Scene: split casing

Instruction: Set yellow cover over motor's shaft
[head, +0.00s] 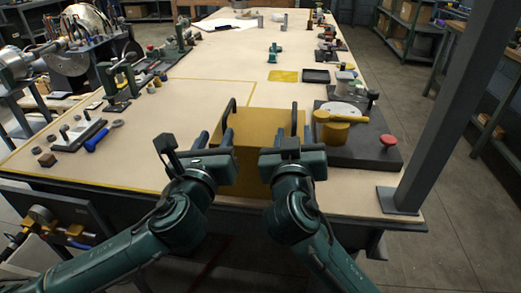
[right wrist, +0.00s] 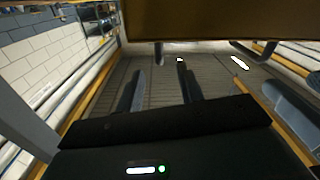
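The yellow cover (head: 262,130) is a box standing near the table's front edge in the head view, with a dark handle (head: 231,112) on its left side and another (head: 294,117) on its right. My left gripper (head: 214,139) is at the cover's near left, fingers apart. My right gripper (head: 293,137) is at its near right. In the right wrist view, the right gripper's fingers (right wrist: 161,88) are spread with nothing clamped between them, and the cover's wall (right wrist: 220,20) fills the top. I cannot make out a motor shaft; it may be hidden behind or under the cover.
Right of the cover, a dark base (head: 362,157) carries a yellow cylinder (head: 331,135), a pale disc and a red knob (head: 388,140). A grey post (head: 440,110) stands at the right edge. Tools and a blue wrench (head: 103,136) lie left. The table's middle is mostly clear.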

